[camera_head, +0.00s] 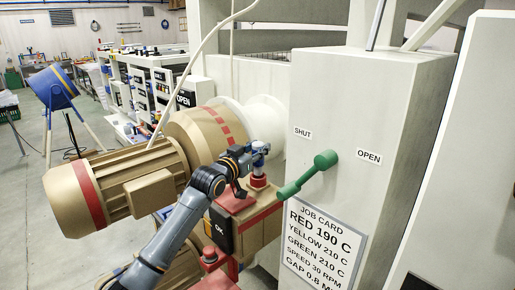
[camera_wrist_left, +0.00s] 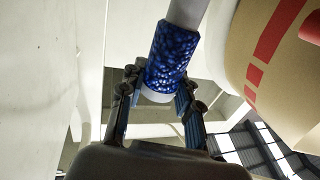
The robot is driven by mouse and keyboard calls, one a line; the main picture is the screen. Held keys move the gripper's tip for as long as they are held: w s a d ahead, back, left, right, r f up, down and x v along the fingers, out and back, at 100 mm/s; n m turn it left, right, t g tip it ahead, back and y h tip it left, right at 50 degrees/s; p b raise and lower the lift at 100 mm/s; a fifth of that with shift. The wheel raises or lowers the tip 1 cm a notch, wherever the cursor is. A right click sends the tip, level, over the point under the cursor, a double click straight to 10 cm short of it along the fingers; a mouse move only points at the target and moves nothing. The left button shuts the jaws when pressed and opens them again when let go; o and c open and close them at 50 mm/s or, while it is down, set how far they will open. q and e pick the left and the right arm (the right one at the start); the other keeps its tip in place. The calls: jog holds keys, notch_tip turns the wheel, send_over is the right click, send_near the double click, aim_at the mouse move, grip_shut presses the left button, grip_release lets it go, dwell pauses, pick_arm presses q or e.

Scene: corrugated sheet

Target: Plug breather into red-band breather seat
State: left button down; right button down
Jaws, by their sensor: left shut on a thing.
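My left gripper (camera_head: 246,153) is shut on the breather (camera_head: 260,147), a small blue-and-grey piece. In the left wrist view the breather (camera_wrist_left: 170,55) is a speckled blue cylinder with a grey stem and a pale end, between the two fingers (camera_wrist_left: 161,97). In the head view it is above a red breather seat (camera_head: 258,181) on top of the tan gearbox (camera_head: 262,226), which has a red band. Whether the breather touches the seat cannot be told. A second red seat (camera_head: 209,256) is lower and nearer. My right gripper is not in view.
A tan motor (camera_head: 120,185) with red bands is left of my gripper. At right stands a grey cabinet (camera_head: 385,120) with a green lever (camera_head: 308,175) sticking out close by, and a job card (camera_head: 325,240) reading "RED 190 C". A blue drum (camera_head: 53,87) is far left.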

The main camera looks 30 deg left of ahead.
pick_arm(q)
jog(key=shift+f+b, duration=0.75)
jog(key=shift+f, duration=0.75)
jog(key=c, duration=0.9)
grip_release()
jog(key=shift+o, duration=0.2)
jog(key=shift+s+f, duration=0.1)
jog(key=shift+f, duration=0.05)
jog(key=s, duration=1.1)
jog(key=shift+s+a+r, duration=0.3)
jog(key=shift+s+a, duration=0.1)
jog(key=shift+a, duration=0.05)
